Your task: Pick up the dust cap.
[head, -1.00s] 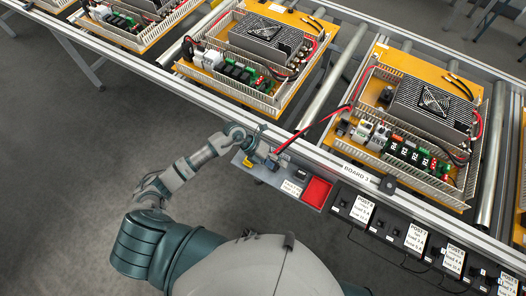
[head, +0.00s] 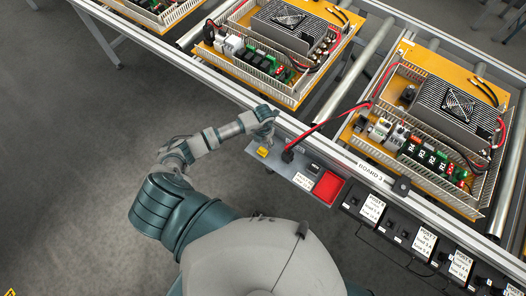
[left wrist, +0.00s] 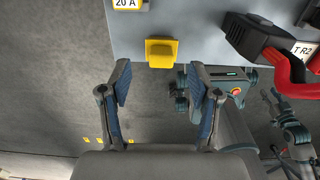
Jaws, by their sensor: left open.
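The dust cap appears to be the small yellow block (head: 262,152) at the left end of the grey panel. In the left wrist view the yellow block (left wrist: 161,52) sits at the panel's edge, ahead of and roughly between my fingertips, apart from them. My left gripper (head: 266,122) is just behind the block in the head view. In the left wrist view its two fingers (left wrist: 158,82) are spread with nothing between them.
A black plug with a red cable (head: 287,155) stands on the panel right of the block; the red handle and cable (left wrist: 285,60) are close on the right in the wrist view. A red tray (head: 328,187) is further right. The conveyor rail (head: 300,140) runs behind.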

